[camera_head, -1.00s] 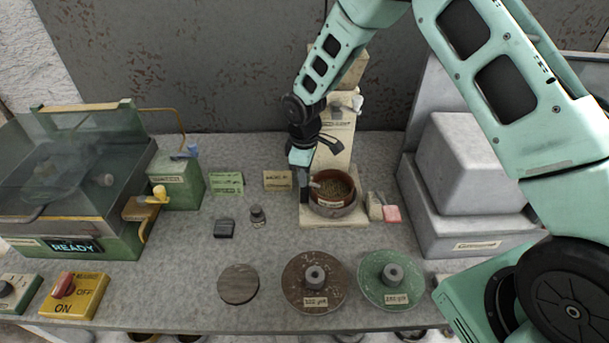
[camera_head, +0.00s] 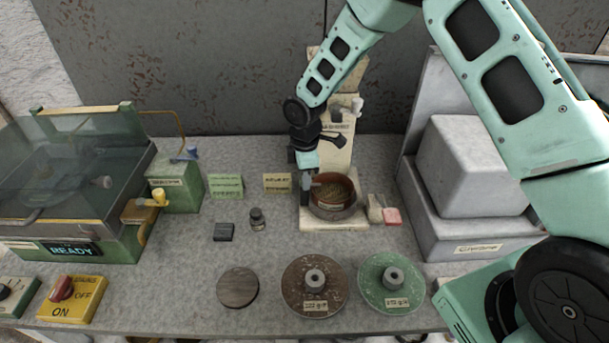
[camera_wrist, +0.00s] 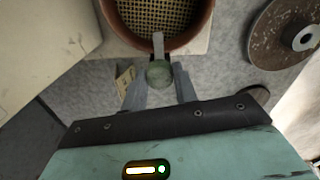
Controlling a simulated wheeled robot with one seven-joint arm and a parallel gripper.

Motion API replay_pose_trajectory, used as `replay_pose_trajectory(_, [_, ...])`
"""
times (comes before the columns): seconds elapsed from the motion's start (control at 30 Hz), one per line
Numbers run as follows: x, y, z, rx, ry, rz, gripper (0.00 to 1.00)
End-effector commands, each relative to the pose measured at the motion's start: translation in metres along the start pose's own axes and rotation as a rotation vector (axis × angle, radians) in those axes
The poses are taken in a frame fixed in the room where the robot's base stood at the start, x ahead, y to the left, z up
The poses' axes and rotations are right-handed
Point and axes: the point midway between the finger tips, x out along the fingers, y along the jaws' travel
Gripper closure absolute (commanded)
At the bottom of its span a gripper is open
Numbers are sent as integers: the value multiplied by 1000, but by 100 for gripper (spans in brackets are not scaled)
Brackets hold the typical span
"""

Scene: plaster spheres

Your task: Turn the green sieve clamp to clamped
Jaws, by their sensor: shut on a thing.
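The sieve clamp (camera_wrist: 158,46) shows in the wrist view as a short grey lever with a round dull-green knob (camera_wrist: 159,73). It lies across the near rim of the round reddish-brown sieve (camera_wrist: 120,18), which has a yellowish mesh. My gripper (camera_wrist: 160,88) is shut on the knob, one grey finger on each side. In the head view my gripper (camera_head: 306,190) points down at the left side of the sieve (camera_head: 345,186), which sits on a pale stand (camera_head: 325,224). The clamp is mostly hidden there by my fingers.
A small beaker and a pink block (camera_head: 392,217) stand right of the stand. Two label cards (camera_head: 277,183) stand to the left. Brown (camera_head: 296,275) and green (camera_head: 376,270) grit discs lie in front. A large grey box unit (camera_head: 470,180) is at right.

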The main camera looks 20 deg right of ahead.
Motion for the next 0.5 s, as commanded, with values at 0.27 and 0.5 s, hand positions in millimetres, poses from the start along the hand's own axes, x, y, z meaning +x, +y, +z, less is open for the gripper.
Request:
replay_pose_trajectory(0.27, [-1,1,0,-1,0,4,60])
replay_pose_trajectory(0.5, [-1,1,0,0,0,2,49])
